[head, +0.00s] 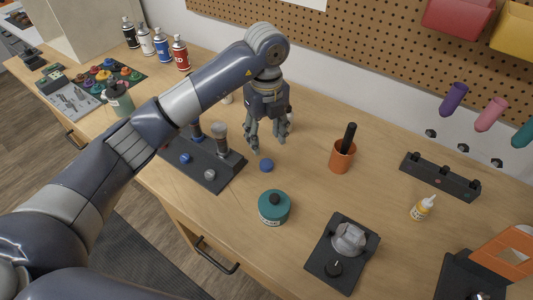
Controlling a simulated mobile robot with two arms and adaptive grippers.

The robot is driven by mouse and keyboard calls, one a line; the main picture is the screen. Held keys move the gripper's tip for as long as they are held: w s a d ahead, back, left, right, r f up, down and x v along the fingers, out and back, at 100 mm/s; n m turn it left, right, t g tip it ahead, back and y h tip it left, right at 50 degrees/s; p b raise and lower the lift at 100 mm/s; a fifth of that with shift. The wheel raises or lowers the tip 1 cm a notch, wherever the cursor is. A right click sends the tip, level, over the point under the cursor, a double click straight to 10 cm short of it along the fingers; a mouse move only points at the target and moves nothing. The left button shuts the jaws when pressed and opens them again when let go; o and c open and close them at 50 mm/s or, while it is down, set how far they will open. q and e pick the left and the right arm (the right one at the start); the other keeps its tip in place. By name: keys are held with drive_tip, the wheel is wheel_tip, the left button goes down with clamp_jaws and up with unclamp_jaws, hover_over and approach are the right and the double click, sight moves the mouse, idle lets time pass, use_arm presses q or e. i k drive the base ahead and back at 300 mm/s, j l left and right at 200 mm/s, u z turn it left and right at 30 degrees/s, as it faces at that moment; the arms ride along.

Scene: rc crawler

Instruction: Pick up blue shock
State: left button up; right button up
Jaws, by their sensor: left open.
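My left gripper (269,141) points down over the bench, its fingers spread and nothing visible between them. A dark stand (225,180) lies to its left, partly hidden by my arm. The stand also has a blue knob (185,158) and a grey knob (210,175). A small blue round piece (266,165) lies on the bench just below the fingers. My right gripper is out of view.
A teal round container (274,208) stands in front of the gripper. An orange cup (342,156) with a black tool is to the right. A black device (342,255), a yellow-labelled bottle (422,208) and a black rack (440,177) stand farther right. Spray cans (181,53) stand at the back left.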

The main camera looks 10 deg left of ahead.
sight(195, 130)
drive_tip(key=k, duration=1.5)
